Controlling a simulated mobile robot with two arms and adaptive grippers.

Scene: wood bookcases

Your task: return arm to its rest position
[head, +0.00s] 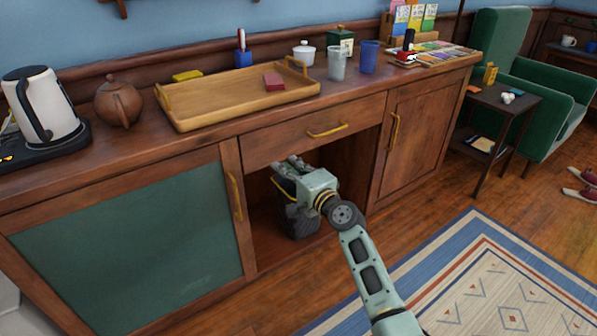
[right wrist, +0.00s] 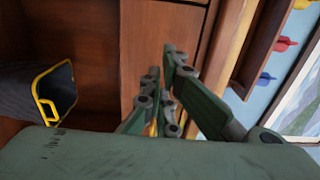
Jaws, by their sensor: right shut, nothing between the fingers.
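My right arm (head: 368,268) reaches up from the bottom of the head view to the open cabinet compartment (head: 345,175) under the drawer. My right gripper (head: 284,170) is at the compartment's opening, above a dark bin with a yellow rim (head: 298,222). The gripper is shut and empty; its fingers also show in the right wrist view (right wrist: 165,75). The bin lies at the left of that view (right wrist: 28,92), apart from the fingers. The gripper's body hides part of the bin in the head view. My left gripper is not in view.
The drawer (head: 318,130) above is shut. A wooden tray (head: 205,118) with a red block, a teapot (head: 118,102), a kettle (head: 45,108) and cups (head: 368,58) stand on the counter.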

